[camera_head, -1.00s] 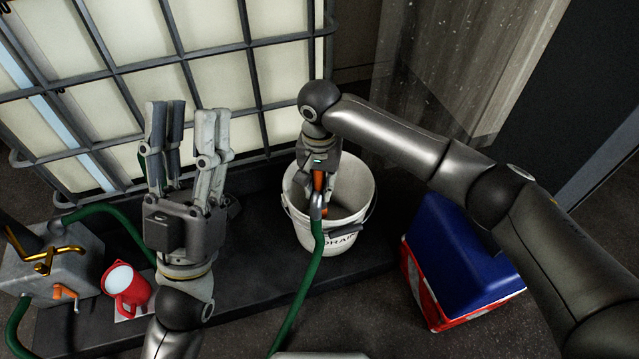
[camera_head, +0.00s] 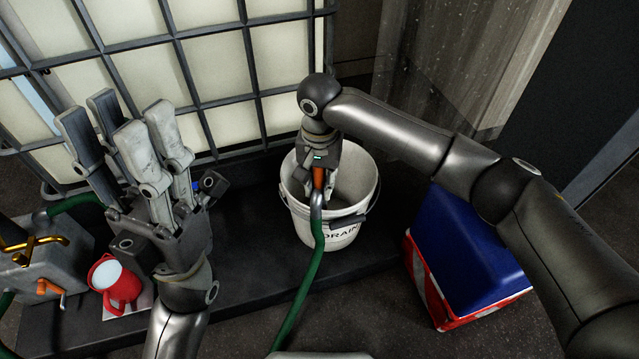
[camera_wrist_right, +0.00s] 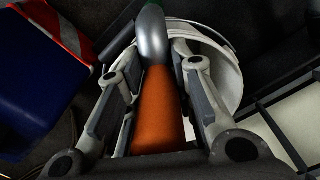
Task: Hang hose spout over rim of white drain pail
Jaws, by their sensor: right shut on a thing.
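The white drain pail (camera_head: 338,232) stands upright on the dark platform in the middle of the head view. My right gripper (camera_head: 318,184) is above the pail's opening and shut on the orange grip of the hose spout (camera_head: 319,180). The grey metal bend of the spout (camera_head: 317,207) lies at the pail's near rim, and the green hose (camera_head: 303,285) runs down outside. In the right wrist view the orange grip (camera_wrist_right: 160,110) lies between the fingers, with the pail (camera_wrist_right: 222,75) behind. I cannot tell whether the spout touches the rim. My left gripper (camera_head: 125,135) is open and empty, pointing up.
A caged white tank (camera_head: 225,85) stands behind the platform. A blue and red box (camera_head: 465,255) stands right of the pail.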

